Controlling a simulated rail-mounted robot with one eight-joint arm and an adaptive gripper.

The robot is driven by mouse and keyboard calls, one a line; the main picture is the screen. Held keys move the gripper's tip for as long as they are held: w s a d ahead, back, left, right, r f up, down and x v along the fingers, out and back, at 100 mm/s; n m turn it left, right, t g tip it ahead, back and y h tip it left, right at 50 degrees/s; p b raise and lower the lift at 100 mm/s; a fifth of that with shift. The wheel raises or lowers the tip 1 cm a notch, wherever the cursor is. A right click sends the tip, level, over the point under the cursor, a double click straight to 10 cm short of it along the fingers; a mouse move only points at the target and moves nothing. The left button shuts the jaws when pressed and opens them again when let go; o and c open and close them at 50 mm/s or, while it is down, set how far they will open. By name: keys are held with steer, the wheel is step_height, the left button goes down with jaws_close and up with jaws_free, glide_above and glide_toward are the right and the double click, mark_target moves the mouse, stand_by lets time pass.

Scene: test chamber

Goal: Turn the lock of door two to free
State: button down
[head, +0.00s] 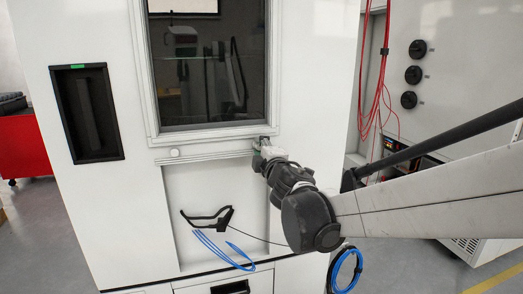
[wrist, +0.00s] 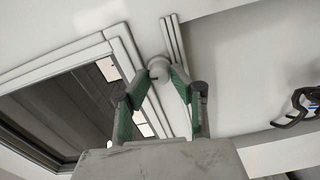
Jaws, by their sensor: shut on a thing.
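A pale round lock knob (wrist: 158,66) sits on the white chamber front, beside the corner of the window frame. My gripper (wrist: 160,82) is shut on this knob, with one green-padded finger on each side of it. In the head view my gripper (head: 262,153) reaches in from the right to just below the window's lower right corner and hides the knob there. A second pale round knob (head: 174,153) is free on the same strip to the left. I cannot tell the lock's turned position or any door number.
The dark window (head: 208,65) lies above the strip. A recessed black handle (head: 86,112) is at left. A cabinet with black knobs (head: 413,74) and red cables (head: 377,75) stands at right.

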steer(key=shift+n, duration=0.9)
steer(key=c, duration=1.5)
jaws_free()
steer(key=shift+s, duration=0.1)
steer(key=v, duration=1.1)
steer(key=shift+s+d, duration=0.15)
steer(key=shift+s, duration=0.25)
